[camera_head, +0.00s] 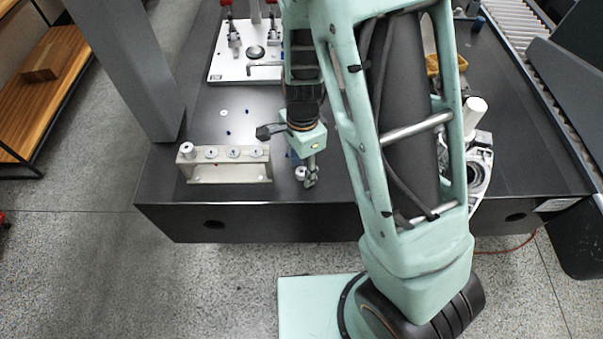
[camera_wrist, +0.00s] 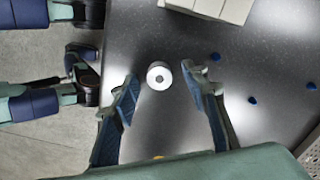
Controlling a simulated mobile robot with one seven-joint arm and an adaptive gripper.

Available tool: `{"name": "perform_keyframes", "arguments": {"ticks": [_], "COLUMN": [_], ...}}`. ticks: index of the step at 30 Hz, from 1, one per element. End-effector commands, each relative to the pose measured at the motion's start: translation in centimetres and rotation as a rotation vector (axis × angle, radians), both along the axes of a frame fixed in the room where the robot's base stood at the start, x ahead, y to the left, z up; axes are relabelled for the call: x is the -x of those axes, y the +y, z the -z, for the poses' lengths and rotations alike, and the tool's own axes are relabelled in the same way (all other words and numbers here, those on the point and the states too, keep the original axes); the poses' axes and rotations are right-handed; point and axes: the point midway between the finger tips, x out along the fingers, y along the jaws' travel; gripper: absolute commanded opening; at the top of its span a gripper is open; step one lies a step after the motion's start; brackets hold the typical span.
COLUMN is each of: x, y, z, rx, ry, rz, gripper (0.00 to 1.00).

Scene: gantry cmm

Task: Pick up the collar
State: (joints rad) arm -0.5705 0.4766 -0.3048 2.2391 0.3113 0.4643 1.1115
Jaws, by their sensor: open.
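The collar (camera_wrist: 159,75) is a small white ring with a dark centre hole, lying flat on the dark table. In the wrist view it sits between the tips of my two open fingers, with clear space on both sides. My gripper (camera_wrist: 160,88) is open and empty, pointing down over it. In the head view the collar (camera_head: 300,173) shows near the table's front edge, just left of my gripper (camera_head: 309,178). The height of my fingertips above the table cannot be told exactly.
A pale metal rack (camera_head: 230,173) with several round pieces on top stands left of my gripper. Several small blue pieces (camera_wrist: 252,100) lie scattered on the table. A white fixture plate (camera_head: 227,70) is farther back. The table's front edge is close by.

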Motion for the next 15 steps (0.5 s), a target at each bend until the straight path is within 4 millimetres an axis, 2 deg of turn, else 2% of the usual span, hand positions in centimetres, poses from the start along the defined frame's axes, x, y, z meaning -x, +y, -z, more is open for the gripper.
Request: {"name": "perform_keyframes", "arguments": {"ticks": [4, 13, 15], "x": [0.0, 0.0, 0.0], "y": [0.02, 0.03, 0.04], "z": [-0.11, -0.12, -0.13], "rx": [0.0, 0.0, 0.0], "ry": [0.0, 0.0, 0.0], "rz": [0.0, 0.0, 0.0], "gripper": [0.4, 0.07, 0.07]}}
